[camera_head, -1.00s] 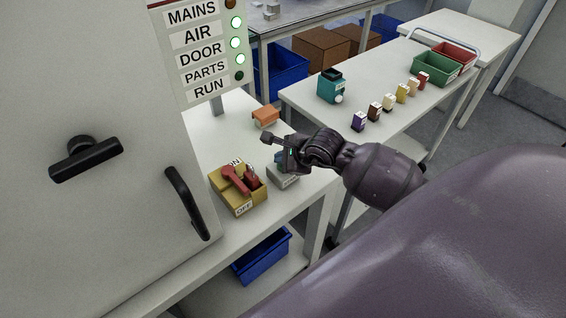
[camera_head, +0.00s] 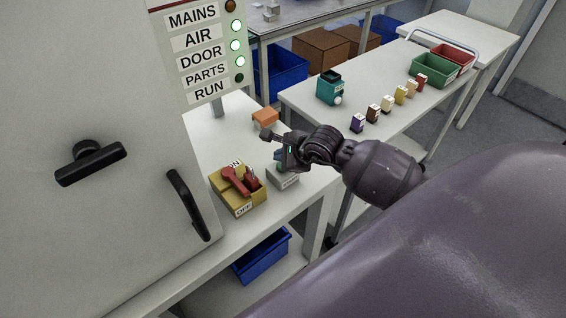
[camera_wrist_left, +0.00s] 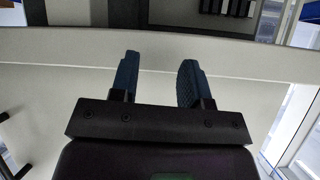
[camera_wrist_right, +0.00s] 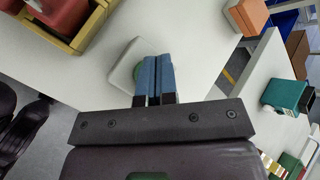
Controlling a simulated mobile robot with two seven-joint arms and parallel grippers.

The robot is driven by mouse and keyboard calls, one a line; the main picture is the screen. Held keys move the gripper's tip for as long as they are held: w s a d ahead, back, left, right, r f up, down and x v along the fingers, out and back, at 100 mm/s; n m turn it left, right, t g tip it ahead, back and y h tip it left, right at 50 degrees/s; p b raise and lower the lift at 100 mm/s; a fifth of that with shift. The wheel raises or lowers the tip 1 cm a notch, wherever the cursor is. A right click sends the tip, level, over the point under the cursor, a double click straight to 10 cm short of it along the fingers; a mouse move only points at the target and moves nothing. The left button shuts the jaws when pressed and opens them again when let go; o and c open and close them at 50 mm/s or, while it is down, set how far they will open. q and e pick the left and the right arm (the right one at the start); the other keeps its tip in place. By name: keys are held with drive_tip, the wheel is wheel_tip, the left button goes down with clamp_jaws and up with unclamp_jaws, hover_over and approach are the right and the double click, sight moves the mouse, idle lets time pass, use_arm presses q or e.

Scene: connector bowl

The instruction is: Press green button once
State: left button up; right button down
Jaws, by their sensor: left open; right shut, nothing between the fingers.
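The green button (camera_wrist_right: 139,72) sits on a small pale box (camera_wrist_right: 122,68) in the right wrist view, mostly hidden behind my fingertips. In the head view the box (camera_head: 283,180) stands near the bench's front edge, with a label on its front. My right gripper (camera_head: 280,162) is shut and empty, its fingers pointing down over the box. In the right wrist view its blue fingertips (camera_wrist_right: 155,60) overlap the button; I cannot tell whether they touch it. My left gripper (camera_wrist_left: 158,75) is open and empty, in front of a pale surface.
A yellow box (camera_head: 240,204) with a red switch handle stands just left of the button box. An orange block (camera_head: 265,118) lies behind. A grey cabinet (camera_head: 90,230) fills the left. A lamp panel (camera_head: 208,60) shows three green lamps lit, the RUN lamp dark.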

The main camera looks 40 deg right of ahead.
idle(0.3)
drive_tip(key=shift+r+p, duration=0.55)
drive_tip(key=shift+r, duration=0.35)
wheel_tip(320, 180, up, 2)
drive_tip(key=shift+p, duration=0.7)
drive_tip(key=shift+r+p, duration=0.45)
drive_tip(key=shift+r, duration=0.2)
